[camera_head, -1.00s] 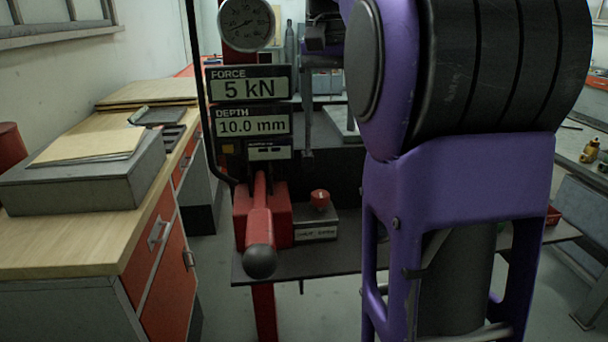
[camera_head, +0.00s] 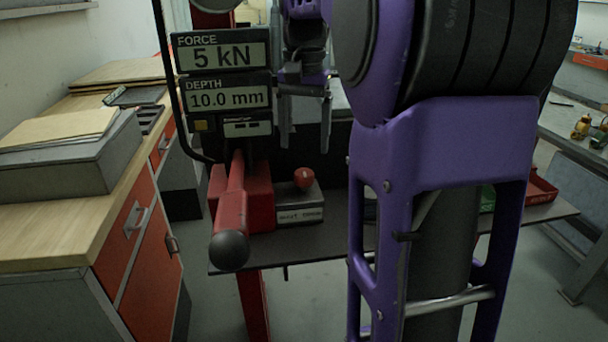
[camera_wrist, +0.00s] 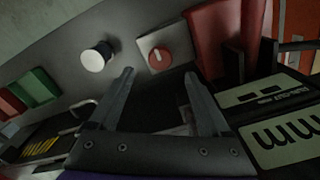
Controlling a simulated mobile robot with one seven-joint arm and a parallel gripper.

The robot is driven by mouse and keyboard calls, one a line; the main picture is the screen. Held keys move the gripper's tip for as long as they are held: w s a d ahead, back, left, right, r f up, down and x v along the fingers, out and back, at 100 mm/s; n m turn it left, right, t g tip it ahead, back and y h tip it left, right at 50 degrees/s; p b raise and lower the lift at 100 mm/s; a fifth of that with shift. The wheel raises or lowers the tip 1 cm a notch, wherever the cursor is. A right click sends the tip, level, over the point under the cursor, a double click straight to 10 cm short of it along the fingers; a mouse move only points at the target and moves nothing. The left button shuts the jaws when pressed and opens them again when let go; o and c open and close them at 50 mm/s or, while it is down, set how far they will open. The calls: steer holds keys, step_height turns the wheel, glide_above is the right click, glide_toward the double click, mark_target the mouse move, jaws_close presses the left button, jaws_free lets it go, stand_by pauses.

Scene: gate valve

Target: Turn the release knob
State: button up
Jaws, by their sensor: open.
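The release knob (camera_head: 304,178) is a small red knob on top of a grey labelled block (camera_head: 299,212), beside the red lever base. In the wrist view the red knob (camera_wrist: 159,58) shows on its light plate, beyond and between the fingertips. My gripper (camera_head: 308,148) is open and empty, pointing down above the knob and apart from it. Its two grey fingers also show in the wrist view (camera_wrist: 160,74). The black-ended red lever (camera_head: 232,215) stands left of the knob.
Displays (camera_head: 222,73) read 5 kN and 10.0 mm, left of my gripper. A white round-topped thing (camera_wrist: 97,57) stands near the knob in the wrist view. A red tray (camera_head: 540,188) lies at the right. A wooden bench (camera_head: 60,225) stands at the left.

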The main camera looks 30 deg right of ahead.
mark_target(304, 172)
step_height(304, 172, down, 7)
steer(key=shift+f+b, duration=0.1)
steer(key=shift+b, duration=0.55)
jaws_close()
